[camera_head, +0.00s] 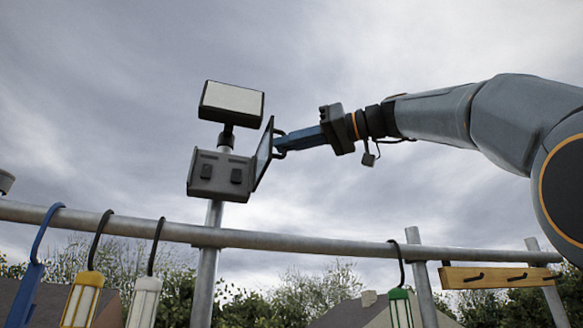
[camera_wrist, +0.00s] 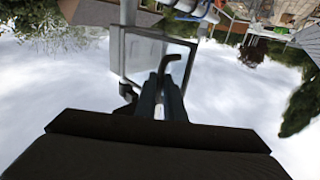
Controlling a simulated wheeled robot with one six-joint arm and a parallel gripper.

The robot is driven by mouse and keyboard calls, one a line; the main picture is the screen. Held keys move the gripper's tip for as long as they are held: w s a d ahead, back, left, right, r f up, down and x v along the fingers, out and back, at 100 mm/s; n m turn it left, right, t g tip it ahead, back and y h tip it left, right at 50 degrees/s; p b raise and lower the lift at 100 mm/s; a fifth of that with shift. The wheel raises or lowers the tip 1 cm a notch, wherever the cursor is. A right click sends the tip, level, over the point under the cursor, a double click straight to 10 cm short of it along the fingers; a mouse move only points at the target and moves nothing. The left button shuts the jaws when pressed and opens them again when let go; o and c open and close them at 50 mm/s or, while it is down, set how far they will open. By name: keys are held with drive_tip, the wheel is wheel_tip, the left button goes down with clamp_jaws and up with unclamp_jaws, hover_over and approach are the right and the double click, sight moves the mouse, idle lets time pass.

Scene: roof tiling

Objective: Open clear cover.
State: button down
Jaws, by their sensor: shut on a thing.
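The clear cover (camera_head: 264,153) is a thin dark-framed panel on the right side of a grey switch box (camera_head: 213,187). It stands swung out from the box front, which shows two dark switches. My gripper (camera_head: 282,145) comes from the right and is shut on the cover's handle. In the wrist view the cover (camera_wrist: 172,52) is a framed see-through pane. The curved dark handle (camera_wrist: 171,62) shows between the fingers (camera_wrist: 161,95). The fingers hide part of the handle.
A lamp head (camera_head: 232,102) sits on the pole above the box. A horizontal rail (camera_head: 300,241) runs below, with a blue hook tool (camera_head: 27,290) and yellow, white and green lamps hanging from it. A wooden hook board (camera_head: 498,277) is at right. Open sky surrounds the arm.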

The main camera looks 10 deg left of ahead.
drive_tip(key=shift+w+a+f, duration=0.1)
drive_tip(key=shift+w+f, duration=0.25)
drive_tip(key=shift+f, duration=0.15)
drive_tip(key=c, duration=2.1)
unclamp_jaws()
drive_tip(key=shift+o, duration=1.3)
drive_tip(key=shift+w+a, duration=0.1)
drive_tip(key=shift+w, duration=0.05)
drive_tip(key=s+d+b, duration=0.1)
drive_tip(key=d+b, duration=0.1)
drive_tip(key=d, duration=0.6)
drive_tip(key=shift+s+r, duration=0.2)
drive_tip(key=shift+s, duration=0.2)
